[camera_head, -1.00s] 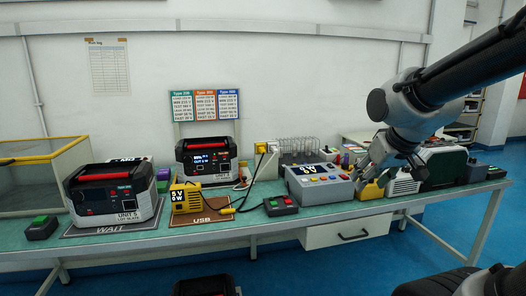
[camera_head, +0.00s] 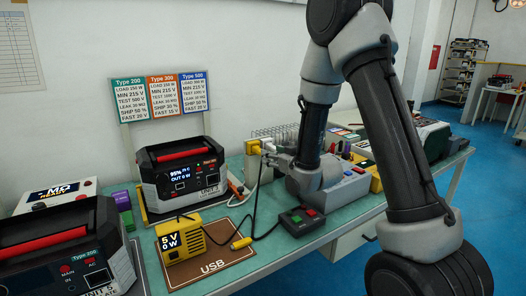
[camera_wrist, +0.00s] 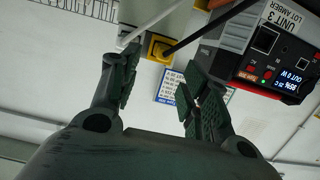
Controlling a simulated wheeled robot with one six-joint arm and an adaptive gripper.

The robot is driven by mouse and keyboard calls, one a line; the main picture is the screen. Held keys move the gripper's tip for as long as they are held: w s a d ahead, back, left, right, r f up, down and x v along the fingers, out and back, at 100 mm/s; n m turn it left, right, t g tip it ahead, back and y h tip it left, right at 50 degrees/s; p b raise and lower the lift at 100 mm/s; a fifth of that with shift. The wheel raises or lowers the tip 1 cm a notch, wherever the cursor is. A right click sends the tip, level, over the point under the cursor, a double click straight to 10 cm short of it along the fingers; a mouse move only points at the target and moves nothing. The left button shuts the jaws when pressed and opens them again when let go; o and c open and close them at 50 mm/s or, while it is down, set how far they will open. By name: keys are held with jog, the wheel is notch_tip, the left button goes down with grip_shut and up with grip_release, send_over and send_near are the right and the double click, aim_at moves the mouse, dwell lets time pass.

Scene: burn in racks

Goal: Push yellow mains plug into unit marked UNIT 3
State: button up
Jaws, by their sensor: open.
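The unit marked UNIT 3 (camera_head: 182,178) stands at the back of the bench, its screen lit and a red handle on top. It also shows upside down in the wrist view (camera_wrist: 262,50), right of my fingers. The yellow mains plug (camera_head: 253,147) sits at the top of a pale upright block, right of the unit. In the wrist view the yellow plug (camera_wrist: 158,48), with a black cable, lies just beyond the gap between my fingertips. My gripper (camera_wrist: 161,66) is open and empty. In the head view my arm partly hides it.
A yellow USB tester (camera_head: 181,238) stands on a brown mat, its black cable ending in a yellow connector (camera_head: 241,243). A red-and-green button box (camera_head: 302,220) is in front. Another unit (camera_head: 62,250) is at the left. A wire rack (camera_head: 285,136) stands behind my gripper.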

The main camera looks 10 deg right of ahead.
aim_at(258, 150)
jog(key=x, duration=0.8)
jog(key=shift+w+a, duration=0.2)
jog(key=shift+w, duration=0.1)
jog(key=c, duration=1)
grip_shut()
